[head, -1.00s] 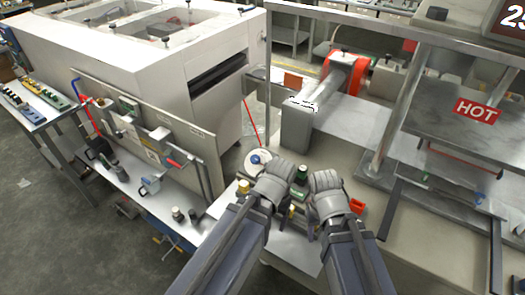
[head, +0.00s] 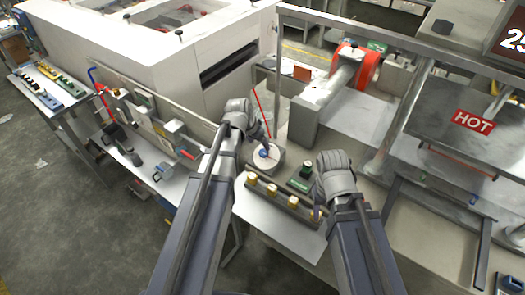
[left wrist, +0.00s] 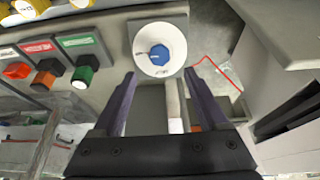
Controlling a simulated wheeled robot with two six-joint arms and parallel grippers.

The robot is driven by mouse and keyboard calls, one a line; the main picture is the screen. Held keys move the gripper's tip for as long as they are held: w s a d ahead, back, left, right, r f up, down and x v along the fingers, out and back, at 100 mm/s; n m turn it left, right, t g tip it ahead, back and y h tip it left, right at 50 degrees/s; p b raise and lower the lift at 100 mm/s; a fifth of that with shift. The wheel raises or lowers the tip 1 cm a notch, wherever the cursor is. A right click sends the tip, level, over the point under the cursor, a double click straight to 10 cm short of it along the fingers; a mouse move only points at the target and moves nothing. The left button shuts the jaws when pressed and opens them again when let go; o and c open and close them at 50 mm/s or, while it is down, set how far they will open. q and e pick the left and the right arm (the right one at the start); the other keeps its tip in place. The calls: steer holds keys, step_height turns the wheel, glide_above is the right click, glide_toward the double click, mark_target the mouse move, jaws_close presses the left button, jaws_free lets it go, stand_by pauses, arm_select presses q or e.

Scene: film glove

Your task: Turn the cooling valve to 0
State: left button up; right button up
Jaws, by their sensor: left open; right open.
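The cooling valve appears to be the blue hexagonal knob (head: 263,153) on a white round dial (head: 275,165), at the near end of the machine. The left wrist view shows the blue knob (left wrist: 159,54) and the white dial face (left wrist: 150,68) from above; the dial's markings are too small to read. My left gripper (head: 262,136) is open just beyond and above the knob, and in the left wrist view its two fingers (left wrist: 160,76) point toward the dial from either side, with nothing between them. My right gripper (head: 317,206) is open, right of the dial by the green control.
A row of yellow-topped knobs (head: 272,190) and a green control (head: 305,172) sit close to the dial. The left wrist view shows an orange knob (left wrist: 17,71) and a green knob (left wrist: 83,74). A HOT sign (head: 474,119) marks the plate at right.

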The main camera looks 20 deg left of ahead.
mark_target(263, 152)
arm_select(q)
steer(key=b+x, duration=0.6)
steer(key=x, duration=0.1)
steer(key=shift+f+b, duration=0.3)
steer(key=shift+r, duration=0.1)
steer(key=shift+c, duration=0.3)
jaws_close()
